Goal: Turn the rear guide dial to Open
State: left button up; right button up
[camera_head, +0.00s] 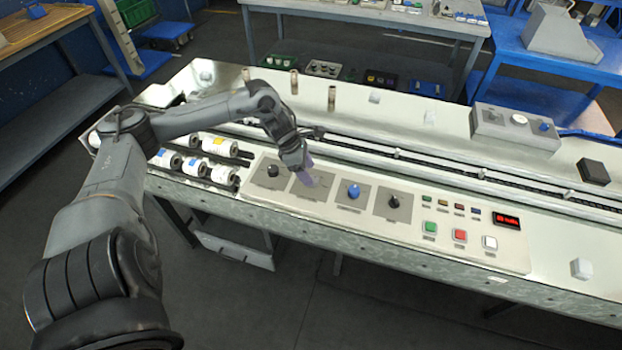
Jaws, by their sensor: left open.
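A pale control panel on the front of the machine carries a row of dials on grey plates. A black dial (272,170) is at the left, a blue dial (353,191) further right, and another black dial (393,201) at the right end. A grey plate (312,189) lies between the left black dial and the blue dial; my gripper covers most of it, so any knob there is hidden. The labels are too small to read, so I cannot tell which is the rear guide dial. My left gripper (307,178), with purplish fingers, is open, pointing down over that covered plate.
Coloured buttons (460,235) and a red display (506,220) are right of the dials. A grey box with small knobs (514,129) sits behind the long rail (400,155).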

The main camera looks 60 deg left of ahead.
aim_at(313, 178)
pick_arm(q)
jog(key=shift+x, duration=1.65)
jog(key=shift+c, duration=0.4)
jog(key=c, duration=0.9)
